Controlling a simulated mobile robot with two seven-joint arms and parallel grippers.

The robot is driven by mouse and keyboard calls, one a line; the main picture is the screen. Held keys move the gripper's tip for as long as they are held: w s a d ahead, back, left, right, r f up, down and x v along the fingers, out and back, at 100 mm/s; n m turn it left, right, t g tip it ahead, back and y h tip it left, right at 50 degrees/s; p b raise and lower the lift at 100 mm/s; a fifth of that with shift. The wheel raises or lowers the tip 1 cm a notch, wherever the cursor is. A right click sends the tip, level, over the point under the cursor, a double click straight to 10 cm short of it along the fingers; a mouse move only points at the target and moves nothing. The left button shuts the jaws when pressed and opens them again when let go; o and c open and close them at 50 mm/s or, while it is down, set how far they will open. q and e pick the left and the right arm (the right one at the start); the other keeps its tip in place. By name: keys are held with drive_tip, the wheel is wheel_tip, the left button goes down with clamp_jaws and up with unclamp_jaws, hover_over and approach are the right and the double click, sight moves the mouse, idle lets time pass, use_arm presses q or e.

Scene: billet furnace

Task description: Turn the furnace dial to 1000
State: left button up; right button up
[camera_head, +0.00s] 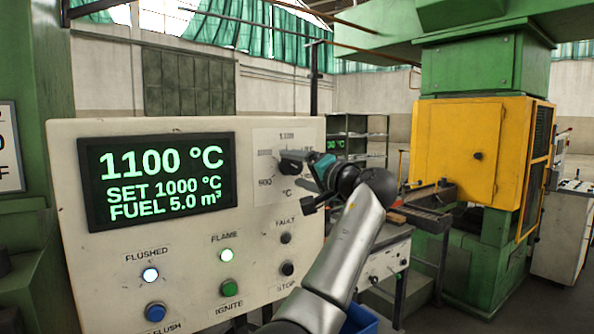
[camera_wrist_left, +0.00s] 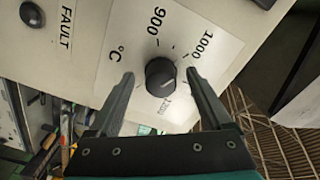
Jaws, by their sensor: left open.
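The furnace dial (camera_wrist_left: 160,77) is a round black knob on a white scale plate (camera_wrist_left: 210,45) in the left wrist view. The marks 900 and 1000 show beside it, and another number below it is partly hidden. My left gripper (camera_wrist_left: 160,76) is open, with one finger on each side of the knob. I cannot tell whether either finger touches it. In the head view my left gripper (camera_head: 298,181) is in front of the scale plate (camera_head: 266,148) and hides most of the dial. The display (camera_head: 158,178) reads 1100 °C, SET 1000 °C and FUEL 5.0 m³. My right gripper is out of view.
Below the display are a blue button (camera_head: 155,312), a green button (camera_head: 228,287), two dark round parts, and lit FLUSHED (camera_head: 151,275) and FLAME (camera_head: 226,255) lamps. A yellow and green machine (camera_head: 470,150) stands to the right. A bench is behind my left arm.

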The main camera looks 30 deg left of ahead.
use_arm(q)
drive_tip(key=b+v, duration=0.2)
drive_tip(key=v, duration=1.3)
drive_tip(key=shift+d, duration=0.15)
